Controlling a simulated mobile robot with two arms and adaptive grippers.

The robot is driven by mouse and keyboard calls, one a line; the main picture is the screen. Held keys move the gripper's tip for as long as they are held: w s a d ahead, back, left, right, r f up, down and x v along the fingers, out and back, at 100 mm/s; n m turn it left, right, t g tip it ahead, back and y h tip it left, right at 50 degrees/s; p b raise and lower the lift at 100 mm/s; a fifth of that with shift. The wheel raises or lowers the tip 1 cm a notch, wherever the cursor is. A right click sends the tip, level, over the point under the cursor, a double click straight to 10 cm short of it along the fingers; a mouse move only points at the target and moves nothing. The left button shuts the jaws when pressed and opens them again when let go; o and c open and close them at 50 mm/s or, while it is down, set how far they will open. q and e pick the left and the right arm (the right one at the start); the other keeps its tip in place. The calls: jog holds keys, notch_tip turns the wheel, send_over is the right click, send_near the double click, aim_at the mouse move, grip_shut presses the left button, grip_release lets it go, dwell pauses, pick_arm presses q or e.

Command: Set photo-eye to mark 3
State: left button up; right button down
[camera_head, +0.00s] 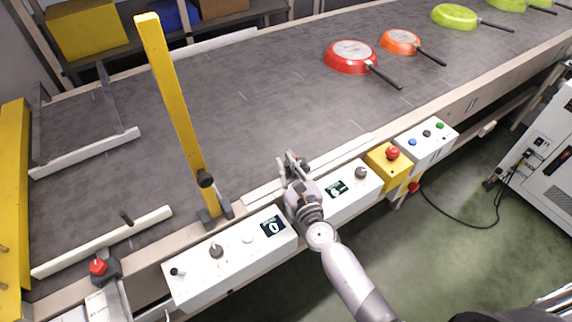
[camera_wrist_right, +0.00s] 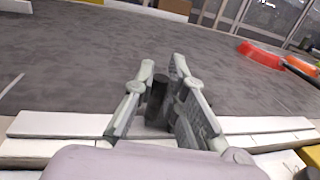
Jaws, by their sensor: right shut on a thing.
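My right gripper (camera_head: 290,160) is at the near edge of the conveyor, above the rail behind the white control boxes. In the right wrist view my right gripper (camera_wrist_right: 163,80) has its fingers closed around a small dark cylindrical piece (camera_wrist_right: 157,97). This piece looks like the photo-eye or its knob, but the fingers hide most of it. The white rail (camera_head: 263,192) runs along the belt edge below the gripper. I cannot read any marks, so the position relative to mark 3 cannot be told. My left gripper is not in view.
A yellow upright post (camera_head: 175,100) with a black knob stands left of my gripper. A red pan (camera_head: 350,57), an orange pan (camera_head: 400,42) and green pans (camera_head: 455,16) lie on the belt (camera_head: 260,95). Control boxes (camera_head: 230,258) line the near edge.

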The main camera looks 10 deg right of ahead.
dwell(0.3)
jog(key=w+d, duration=0.1)
jog(key=d, duration=0.2)
jog(key=w+d+b, duration=0.1)
jog(key=d, duration=0.2)
jog(key=w+d, duration=0.1)
jog(key=d, duration=0.2)
jog(key=shift+w+f+b, duration=0.1)
jog(key=shift+b, duration=0.3)
jog(key=shift+w+d, duration=0.1)
jog(key=shift+d, duration=0.2)
jog(key=c, duration=1.9)
grip_release()
